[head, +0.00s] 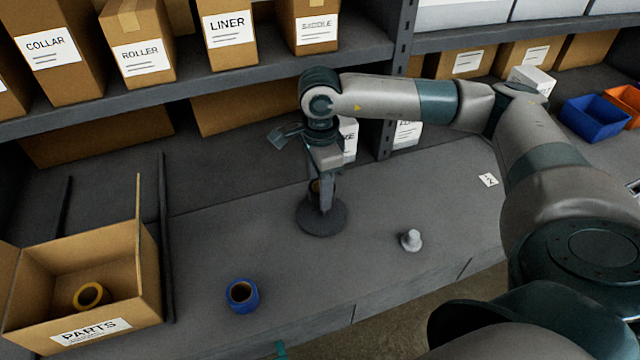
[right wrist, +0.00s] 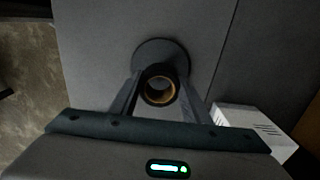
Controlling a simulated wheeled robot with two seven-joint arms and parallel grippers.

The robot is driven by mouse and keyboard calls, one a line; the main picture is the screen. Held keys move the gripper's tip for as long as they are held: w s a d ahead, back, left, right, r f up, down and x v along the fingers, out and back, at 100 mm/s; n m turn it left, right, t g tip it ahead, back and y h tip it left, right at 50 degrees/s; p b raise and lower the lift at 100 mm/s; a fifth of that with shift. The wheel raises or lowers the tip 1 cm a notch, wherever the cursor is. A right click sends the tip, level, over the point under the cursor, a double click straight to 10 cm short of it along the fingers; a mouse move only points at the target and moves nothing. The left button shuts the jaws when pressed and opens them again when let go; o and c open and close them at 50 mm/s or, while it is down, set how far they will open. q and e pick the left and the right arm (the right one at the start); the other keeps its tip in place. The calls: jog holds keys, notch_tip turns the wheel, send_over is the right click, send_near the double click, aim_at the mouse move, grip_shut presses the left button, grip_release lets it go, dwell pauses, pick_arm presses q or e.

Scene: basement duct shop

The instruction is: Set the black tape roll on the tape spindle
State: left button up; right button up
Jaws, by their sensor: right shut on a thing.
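The black tape roll (right wrist: 160,90), with a tan core, is between the fingers of my right gripper (right wrist: 158,95) in the right wrist view. In the head view the roll (head: 316,187) is mostly hidden by the right gripper (head: 322,190), which points down and is shut on it. The tape spindle's dark round base (head: 321,217) is on the bench directly below, and it also shows behind the roll in the right wrist view (right wrist: 150,48). I cannot tell whether the post is inside the roll's core. My left gripper is not in view.
A blue tape roll (head: 242,296) stands at the bench front. An open parts box (head: 140,300) at left holds a yellow roll (head: 90,296). A small grey stepped piece (head: 411,240) is right of the spindle. Shelving with labelled boxes (head: 143,57) runs behind.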

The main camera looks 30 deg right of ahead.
jog(key=shift+f+b, duration=0.7)
jog(key=shift+f, duration=1.35)
jog(key=shift+b, duration=0.85)
jog(key=shift+f+b, duration=0.65)
jog(key=shift+b, duration=0.05)
dwell(0.5)
jog(key=o, duration=0.8)
jog(key=shift+r, duration=0.15)
jog(key=shift+r+p, duration=2.25)
jog(key=shift+r, duration=3.2)
